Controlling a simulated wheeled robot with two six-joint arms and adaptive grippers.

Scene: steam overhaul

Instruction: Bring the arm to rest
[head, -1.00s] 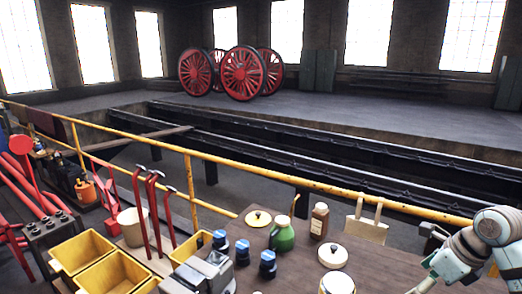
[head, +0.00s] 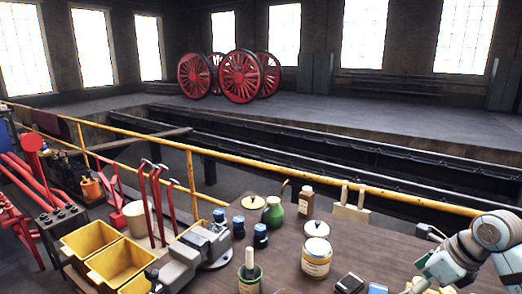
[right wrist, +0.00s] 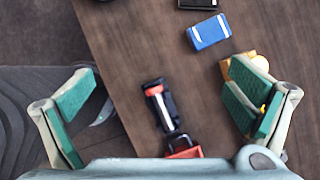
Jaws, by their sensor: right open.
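My right arm (head: 465,250) comes in at the right edge of the head view, over the right part of the brown table (head: 385,248). Its gripper is mostly cut off at the bottom there. In the right wrist view my right gripper (right wrist: 162,105) is open with its green-padded fingers wide apart. Nothing is held between them. Below the gap a small black and red item (right wrist: 160,103) lies on the table, with a red and black piece (right wrist: 182,146) close to it. My left gripper is not in view.
On the table stand a cream jar (head: 316,258), a green bottle (head: 273,212), a brown bottle (head: 306,201), blue-capped jars (head: 260,236) and a grey vise (head: 205,243). Yellow bins (head: 121,262) are at left. A yellow railing (head: 300,180) runs behind the table. A blue box (right wrist: 208,32) lies near the gripper.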

